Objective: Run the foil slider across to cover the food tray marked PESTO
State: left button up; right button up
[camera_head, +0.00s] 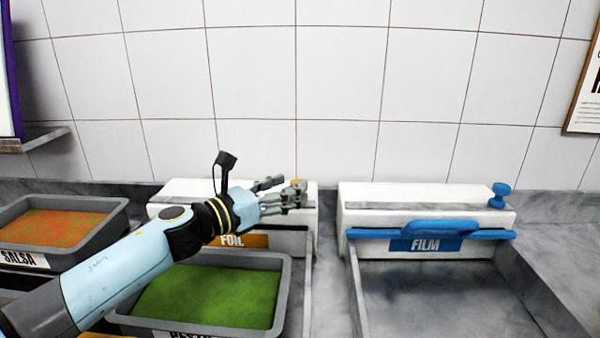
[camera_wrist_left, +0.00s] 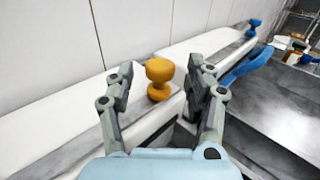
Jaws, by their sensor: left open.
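The PESTO tray (camera_head: 287,300) is a grey tray of green food at lower centre; its label is partly cut off. Behind it stands the white foil dispenser (camera_head: 180,187) with an orange FOIL plate (camera_head: 258,241), partly hidden by my left arm. The dispenser's orange knob (camera_wrist_left: 158,80) is at its right end; in the head view only a sliver shows behind my fingers. My left gripper (camera_head: 285,190) is open over that end. In the left wrist view its fingers (camera_wrist_left: 160,75) stand either side of the knob, with gaps. My right gripper is not in view.
A film dispenser (camera_head: 365,193) with a blue FILM handle (camera_head: 440,228) and blue knob (camera_head: 499,195) stands to the right, with an empty grey bay (camera_head: 440,295) in front. A SALSA tray (camera_head: 115,222) sits at left. A tiled wall (camera_head: 340,80) closes off the back.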

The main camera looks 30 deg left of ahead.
pick_arm(q)
jog(key=x, duration=0.3)
jog(key=shift+w, duration=0.15)
jog(key=shift+w+d, duration=0.1)
jog(key=shift+w, duration=0.1)
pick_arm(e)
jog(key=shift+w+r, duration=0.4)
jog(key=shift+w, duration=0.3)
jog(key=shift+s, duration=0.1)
pick_arm(q)
jog(key=shift+c, duration=1)
jog(key=shift+f, duration=0.1)
grip_shut()
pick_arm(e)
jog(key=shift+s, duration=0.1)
